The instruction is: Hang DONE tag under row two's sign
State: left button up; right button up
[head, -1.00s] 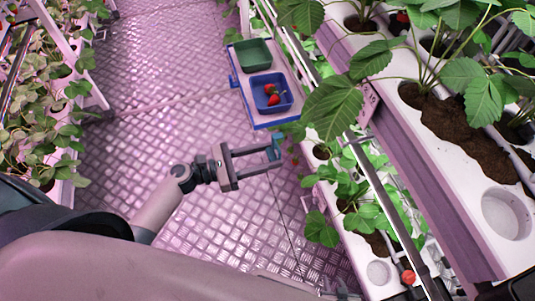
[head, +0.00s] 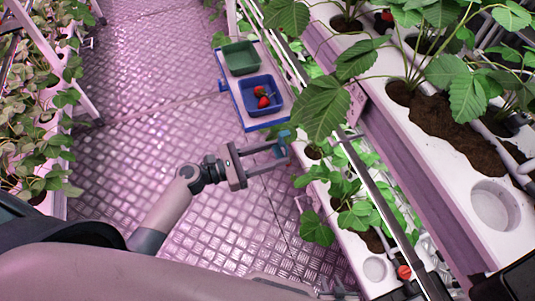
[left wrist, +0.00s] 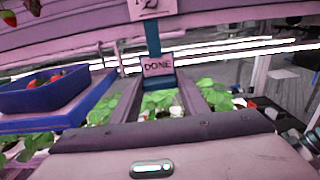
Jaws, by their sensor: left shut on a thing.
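The DONE tag (left wrist: 158,66) is a small plate with dark lettering on a blue holder, upright between my left fingers in the left wrist view. A blue strip rises from it towards a pale sign (left wrist: 150,8) marked with a 2, cut off by the top edge. I cannot tell whether strip and sign touch. In the head view my left gripper (head: 279,152) is shut on the tag, whose blue part (head: 284,137) shows at the fingertips, beside the rack. A small pink sign plate (head: 355,104) is on the rack's side. My right gripper (head: 338,293) is partly visible at the bottom edge.
A trolley (head: 246,103) holds a green tray (head: 240,57) and a blue tray (head: 262,95) with red berries. The white planter rack (head: 440,165) with leafy plants fills the right. Another plant row (head: 35,130) stands left. The aisle floor (head: 150,130) between is clear.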

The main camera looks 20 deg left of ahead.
aim_at(282, 151)
pick_arm(q)
jog(key=shift+x, duration=2.3)
jog(key=f+b+x, duration=0.1)
jog(key=x, duration=0.6)
jog(key=shift+f, duration=0.2)
pick_arm(e)
jog(key=shift+s+d+f+g, duration=0.15)
jog(key=shift+d+f+g, duration=0.35)
jog(key=shift+d+f, duration=0.1)
pick_arm(q)
jog(key=o, duration=1)
jog(key=shift+o, duration=0.2)
pick_arm(e)
jog(key=shift+s, duration=0.1)
